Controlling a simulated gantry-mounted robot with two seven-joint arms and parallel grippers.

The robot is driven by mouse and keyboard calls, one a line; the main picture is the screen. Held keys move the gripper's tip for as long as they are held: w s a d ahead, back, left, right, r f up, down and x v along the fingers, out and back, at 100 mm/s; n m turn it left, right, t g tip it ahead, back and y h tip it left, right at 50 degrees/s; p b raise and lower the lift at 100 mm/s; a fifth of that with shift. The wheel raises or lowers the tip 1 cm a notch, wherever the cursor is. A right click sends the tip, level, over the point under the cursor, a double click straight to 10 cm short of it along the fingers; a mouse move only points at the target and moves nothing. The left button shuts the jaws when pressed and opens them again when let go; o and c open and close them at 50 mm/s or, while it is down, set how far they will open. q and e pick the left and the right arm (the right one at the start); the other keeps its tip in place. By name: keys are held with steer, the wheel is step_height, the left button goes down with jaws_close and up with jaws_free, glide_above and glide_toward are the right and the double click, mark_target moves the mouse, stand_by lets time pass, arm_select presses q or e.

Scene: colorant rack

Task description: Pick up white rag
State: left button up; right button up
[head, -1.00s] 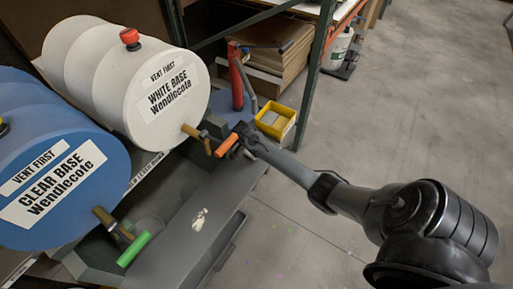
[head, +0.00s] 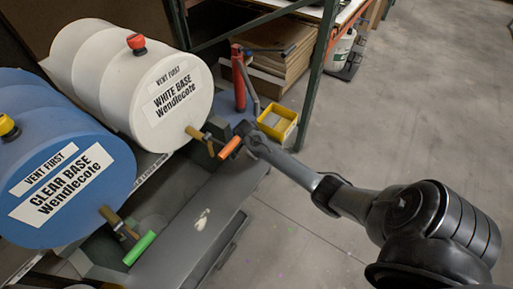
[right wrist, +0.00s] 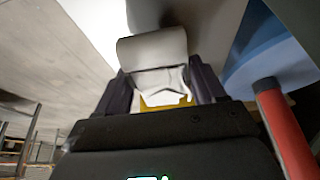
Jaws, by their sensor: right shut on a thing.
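The white rag (right wrist: 155,55) is between the two dark fingers of my right gripper (right wrist: 158,88) in the right wrist view. The gripper is shut on it, and the rag's upper part stands out beyond the fingers. In the head view my right gripper (head: 245,132) is beside the yellow bin (head: 291,127), close to the orange tap handle (head: 230,148). The rag cannot be made out there. A yellow edge (right wrist: 165,100) shows just below the rag in the right wrist view. My left gripper is not in view.
A white drum (head: 120,75) and a blue drum (head: 85,160) lie on the rack, with a green tap handle (head: 139,248) below the blue one. A red upright object (head: 238,80) and a green rack post (head: 318,75) stand near my gripper. The floor at right is open.

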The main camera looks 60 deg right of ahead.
step_height(320, 180, up, 5)
steer(key=shift+p, duration=0.9)
steer(key=s+a+p, duration=0.5)
steer(key=s+a, duration=0.6)
steer(key=a, duration=0.4)
steer(key=shift+s+f+p, duration=0.3)
steer(key=shift+f, duration=0.1)
steer(key=shift+a, duration=0.1)
